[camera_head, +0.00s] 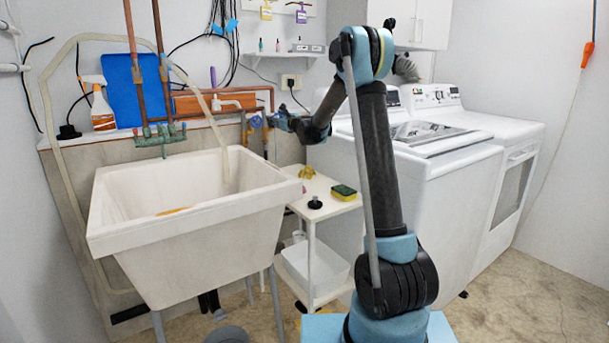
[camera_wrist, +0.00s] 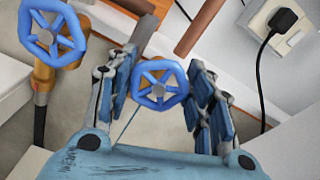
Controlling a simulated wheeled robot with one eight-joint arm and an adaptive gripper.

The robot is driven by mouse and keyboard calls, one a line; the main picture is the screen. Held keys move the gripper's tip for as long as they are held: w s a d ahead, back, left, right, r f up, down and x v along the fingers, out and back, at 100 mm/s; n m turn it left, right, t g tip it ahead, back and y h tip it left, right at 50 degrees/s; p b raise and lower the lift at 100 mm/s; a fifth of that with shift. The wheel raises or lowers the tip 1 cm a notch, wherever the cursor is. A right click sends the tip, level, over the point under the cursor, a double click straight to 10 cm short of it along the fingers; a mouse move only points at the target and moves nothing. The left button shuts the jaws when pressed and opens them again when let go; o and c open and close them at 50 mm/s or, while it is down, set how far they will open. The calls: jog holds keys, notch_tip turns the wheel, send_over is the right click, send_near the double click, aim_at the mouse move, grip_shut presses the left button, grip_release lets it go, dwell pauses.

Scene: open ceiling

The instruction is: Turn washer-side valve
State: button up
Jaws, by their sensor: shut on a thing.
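Two blue spoked valve wheels show in the wrist view. One valve wheel (camera_wrist: 159,97) lies between the two fingers of my gripper (camera_wrist: 163,84), its rim against or very near both finger pads. My gripper is shut on this right-hand wheel, the one on the washer side. The other valve wheel (camera_wrist: 52,36) sits at upper left on an orange-brown fitting, outside the fingers. In the head view my gripper (camera_head: 282,121) reaches to the pipes at the wall, left of the washer (camera_head: 420,185). The left wheel (camera_head: 256,122) shows beside it; the held wheel is mostly hidden there.
A white utility sink (camera_head: 185,245) stands at left. A small white cart (camera_head: 322,205) holds a sponge (camera_head: 344,192) and other small items below my forearm. Copper pipes (camera_head: 134,60) rise at the wall. A black plug (camera_wrist: 284,22) sits in a wall outlet right of the fingers.

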dwell(0.3)
jog(key=shift+n, duration=1.7)
jog(key=shift+n, duration=0.6)
jog(key=shift+a+n, duration=0.1)
jog(key=shift+n, duration=1.1)
jog(key=shift+n, duration=1.2)
jog(key=shift+f+n, duration=0.1)
jog(key=shift+n, duration=0.4)
